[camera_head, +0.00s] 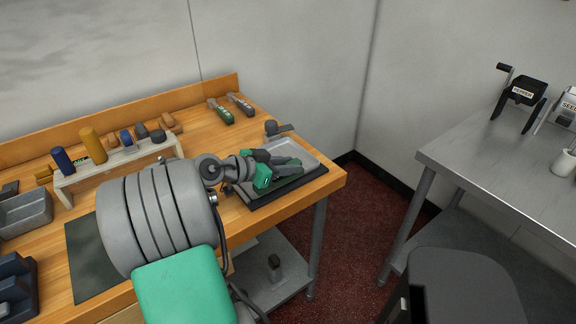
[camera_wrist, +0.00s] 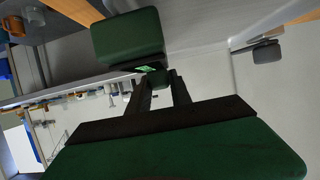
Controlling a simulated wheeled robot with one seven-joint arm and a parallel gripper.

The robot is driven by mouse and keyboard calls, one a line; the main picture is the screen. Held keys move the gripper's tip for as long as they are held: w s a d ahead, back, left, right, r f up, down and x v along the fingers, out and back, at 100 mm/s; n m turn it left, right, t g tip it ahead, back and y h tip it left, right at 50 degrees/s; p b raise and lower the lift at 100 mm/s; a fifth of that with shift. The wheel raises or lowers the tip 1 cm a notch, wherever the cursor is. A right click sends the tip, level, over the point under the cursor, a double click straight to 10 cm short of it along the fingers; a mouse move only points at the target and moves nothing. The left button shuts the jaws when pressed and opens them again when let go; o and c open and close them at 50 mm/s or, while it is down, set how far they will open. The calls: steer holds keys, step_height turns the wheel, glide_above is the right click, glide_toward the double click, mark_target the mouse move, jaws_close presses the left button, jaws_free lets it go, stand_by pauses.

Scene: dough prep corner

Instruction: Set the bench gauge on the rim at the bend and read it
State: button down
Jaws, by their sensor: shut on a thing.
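In the head view my gripper (camera_head: 284,168) reaches over the tray (camera_head: 308,157) at the bench's right front corner. In the wrist view its two dark fingers (camera_wrist: 160,88) close on a dark green block (camera_wrist: 128,36) with a small bright green marking or display. This block looks like the bench gauge, but I cannot be sure. The bend and any reading are not legible.
A small grey thing with a flat arm (camera_head: 277,128) stands just behind the tray. Two handled tools (camera_head: 221,111) lie farther back. A rack of cylinders (camera_head: 115,165) stands at left. A steel table (camera_head: 490,160) stands across a gap at right.

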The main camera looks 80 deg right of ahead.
steer(key=c, duration=1.1)
jaws_free()
steer(key=shift+p+v, duration=0.55)
steer(key=shift+v, duration=3.45)
